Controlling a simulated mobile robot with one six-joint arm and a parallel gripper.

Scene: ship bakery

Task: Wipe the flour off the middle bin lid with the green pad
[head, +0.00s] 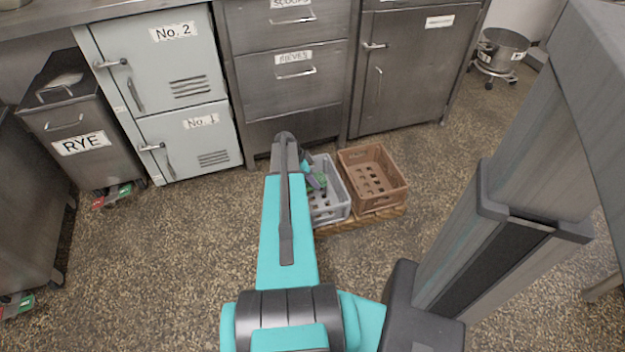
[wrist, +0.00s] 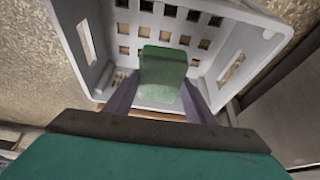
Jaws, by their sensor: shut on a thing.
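My gripper (head: 312,176) is shut on the green pad (wrist: 163,68), which stands between the two fingers in the wrist view. The gripper points down over the grey crate (head: 340,201), with the pad at or inside the crate's opening. My arm hides part of the crate in the head view. A steel bin labelled RYE (head: 80,143) stands at the left. I cannot tell which bin is the middle one.
A brown crate (head: 373,153) stands beside the grey one, both on a low wooden base (head: 352,222). Cabinets (head: 290,85) line the back. Another steel unit (head: 28,215) is at the left edge. A pot (head: 503,47) stands far right.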

